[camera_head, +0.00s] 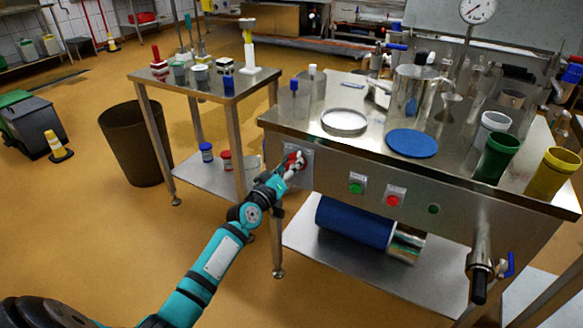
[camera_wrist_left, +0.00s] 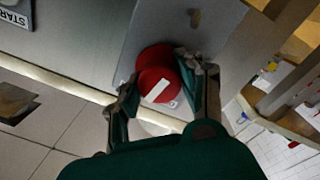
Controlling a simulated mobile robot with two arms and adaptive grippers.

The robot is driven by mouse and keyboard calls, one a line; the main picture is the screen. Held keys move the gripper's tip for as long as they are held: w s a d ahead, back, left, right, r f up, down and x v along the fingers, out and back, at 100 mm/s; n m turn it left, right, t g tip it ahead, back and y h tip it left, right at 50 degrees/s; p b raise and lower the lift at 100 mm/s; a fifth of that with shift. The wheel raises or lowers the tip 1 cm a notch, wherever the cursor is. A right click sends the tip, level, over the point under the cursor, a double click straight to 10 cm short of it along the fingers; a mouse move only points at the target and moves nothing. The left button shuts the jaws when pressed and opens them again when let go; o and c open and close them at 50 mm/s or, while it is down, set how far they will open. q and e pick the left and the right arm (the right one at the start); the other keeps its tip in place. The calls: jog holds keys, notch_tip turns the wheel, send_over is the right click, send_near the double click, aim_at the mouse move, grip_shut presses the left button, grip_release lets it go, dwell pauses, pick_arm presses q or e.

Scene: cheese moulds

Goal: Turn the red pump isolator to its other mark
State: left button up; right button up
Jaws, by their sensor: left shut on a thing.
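The red pump isolator (camera_head: 294,160) is a round red knob on the front panel of the steel bench, at the panel's left end. My left gripper (camera_head: 292,172) reaches it from the front and is shut on it. In the left wrist view the isolator (camera_wrist_left: 155,82) shows a white bar on its face, which lies diagonally in that picture. The fingers of my left gripper (camera_wrist_left: 160,95) are on either side of the knob. The marks around the knob are mostly hidden or too small to read. My right gripper is not in view.
A green button (camera_head: 356,188) and a red button (camera_head: 393,200) sit on the same panel to the right. A START label (camera_wrist_left: 14,16) shows in the wrist view. A side table (camera_head: 232,98) stands left of the bench, with a brown bin (camera_head: 135,145) beyond it.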

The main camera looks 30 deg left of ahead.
pick_arm(q)
jog(key=n, duration=0.3)
jog(key=shift+w+r, duration=0.1)
jog(key=shift+r, duration=0.1)
jog(key=n, duration=0.3)
jog(key=shift+n, duration=0.9)
jog(key=n, duration=0.3)
jog(key=shift+y+p, duration=0.3)
jog(key=shift+p, duration=0.1)
jog(key=shift+a+n, duration=0.1)
jog(key=shift+n, duration=0.5)
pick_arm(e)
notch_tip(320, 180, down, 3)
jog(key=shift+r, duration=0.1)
pick_arm(q)
jog(key=shift+r, duration=0.1)
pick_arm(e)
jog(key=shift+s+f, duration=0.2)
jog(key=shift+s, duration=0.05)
pick_arm(q)
jog(key=o, duration=1.1)
jog(key=shift+o, duration=0.4)
jog(key=shift+f, duration=0.3)
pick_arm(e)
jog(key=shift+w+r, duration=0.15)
